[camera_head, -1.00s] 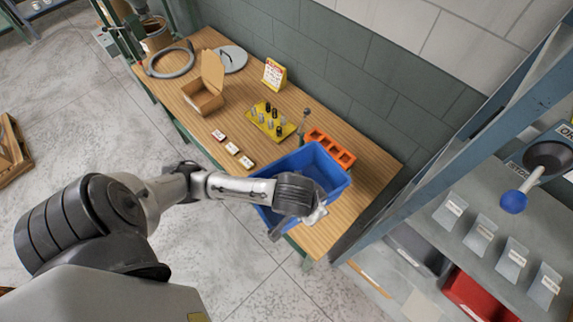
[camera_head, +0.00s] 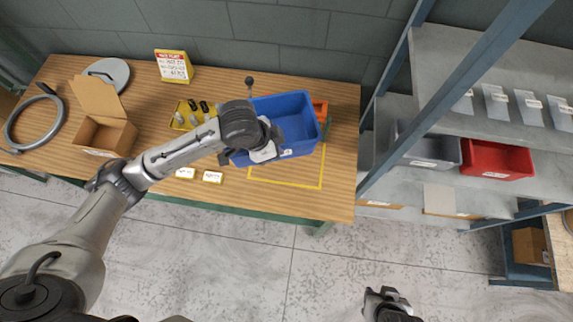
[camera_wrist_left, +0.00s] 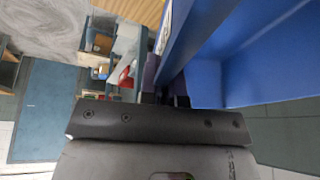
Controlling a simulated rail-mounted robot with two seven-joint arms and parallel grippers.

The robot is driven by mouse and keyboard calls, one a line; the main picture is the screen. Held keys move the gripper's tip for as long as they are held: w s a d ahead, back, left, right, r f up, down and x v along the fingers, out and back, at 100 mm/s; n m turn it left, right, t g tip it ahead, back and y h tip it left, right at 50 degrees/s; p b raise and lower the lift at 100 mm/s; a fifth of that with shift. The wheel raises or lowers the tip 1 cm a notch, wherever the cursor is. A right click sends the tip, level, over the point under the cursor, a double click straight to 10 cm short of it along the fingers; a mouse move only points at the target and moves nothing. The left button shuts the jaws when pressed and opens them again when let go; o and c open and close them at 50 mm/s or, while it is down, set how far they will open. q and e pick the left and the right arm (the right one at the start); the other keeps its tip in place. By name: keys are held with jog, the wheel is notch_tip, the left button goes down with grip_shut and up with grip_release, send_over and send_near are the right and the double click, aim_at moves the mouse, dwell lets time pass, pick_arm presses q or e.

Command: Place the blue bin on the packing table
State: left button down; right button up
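The blue bin (camera_head: 292,112) is upright and empty over the right part of the wooden packing table (camera_head: 342,165). It covers part of a yellow outlined square (camera_head: 322,170) on the tabletop. I cannot tell whether its base touches the table. My left gripper (camera_head: 252,150) is at the bin's front left wall. In the left wrist view the fingers (camera_wrist_left: 165,97) are closed on the blue bin's wall (camera_wrist_left: 225,60). My right gripper (camera_head: 388,303) is low in the head view, over the floor and away from the table; its finger opening is unclear.
An orange rack (camera_head: 320,108) is partly hidden behind the bin. A yellow tray (camera_head: 180,118) with small parts, labelled cards (camera_head: 212,177), an open cardboard box (camera_head: 104,133) and a sign (camera_head: 173,66) occupy the table. Shelving at right holds a grey bin (camera_head: 432,150) and a red bin (camera_head: 497,160).

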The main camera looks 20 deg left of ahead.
pick_arm(q)
jog(key=w+f+m+b, duration=0.1)
jog(key=w+d+f+m+g+b, duration=0.1)
jog(key=w+m+b, duration=0.1)
jog(key=shift+f+h, duration=0.3)
jog(key=shift+f, duration=0.1)
jog(key=shift+w+d+f+m+b, duration=0.1)
jog(key=shift+w+f+m+b, duration=0.2)
jog(key=shift+m+b, duration=0.25)
jog(key=shift+s+f, duration=0.1)
jog(key=shift+f, duration=8.65)
pick_arm(e)
notch_tip(320, 180, down, 6)
pick_arm(q)
jog(key=c, duration=1.8)
grip_release()
jog(key=shift+f+b, duration=0.15)
jog(key=shift+b, duration=0.15)
jog(key=o, duration=0.5)
pick_arm(e)
jog(key=shift+a+f, duration=0.1)
